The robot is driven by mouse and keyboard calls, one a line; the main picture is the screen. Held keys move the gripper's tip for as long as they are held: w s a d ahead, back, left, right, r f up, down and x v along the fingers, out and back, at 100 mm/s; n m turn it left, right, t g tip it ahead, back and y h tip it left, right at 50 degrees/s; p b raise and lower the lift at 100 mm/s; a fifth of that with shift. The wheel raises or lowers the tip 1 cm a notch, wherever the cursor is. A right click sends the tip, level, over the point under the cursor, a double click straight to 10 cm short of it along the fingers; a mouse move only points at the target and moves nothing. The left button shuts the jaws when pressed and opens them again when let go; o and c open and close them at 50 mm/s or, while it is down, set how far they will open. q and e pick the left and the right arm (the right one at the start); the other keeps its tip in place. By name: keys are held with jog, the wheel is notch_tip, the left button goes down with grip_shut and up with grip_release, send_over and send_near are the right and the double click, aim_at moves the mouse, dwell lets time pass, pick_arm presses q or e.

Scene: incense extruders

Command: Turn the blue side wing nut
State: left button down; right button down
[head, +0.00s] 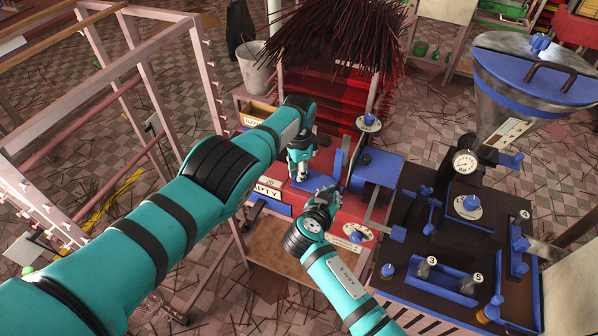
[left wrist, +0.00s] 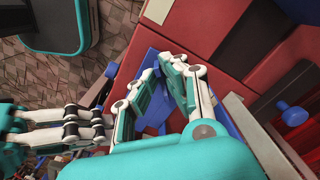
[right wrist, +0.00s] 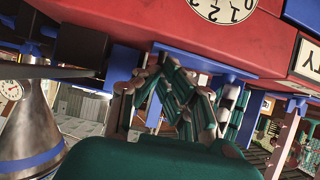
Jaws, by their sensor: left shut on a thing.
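My left gripper (head: 302,172) reaches down to the near side of the red extruder machine (head: 328,172). In the left wrist view its fingers (left wrist: 172,70) are shut on a blue part, which I take for the blue side wing nut (left wrist: 158,128); the fingers hide much of it. My right gripper (head: 322,198) is close by on the right, by the same machine. In the right wrist view its fingers (right wrist: 178,90) are under a blue plate (right wrist: 205,63), overlapping other parts, so their opening is unclear. The right gripper also shows in the left wrist view (left wrist: 70,122).
A dark table (head: 410,275) with blue fittings and a metal hopper (head: 520,80) stand on the right. A pink rack (head: 105,65) stands on the left. Incense sticks (head: 330,35) are piled behind the red machine. The two grippers are close together.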

dwell(0.3)
pick_arm(q)
jog(key=c, duration=1.5)
grip_release()
jog(key=shift+o, duration=0.2)
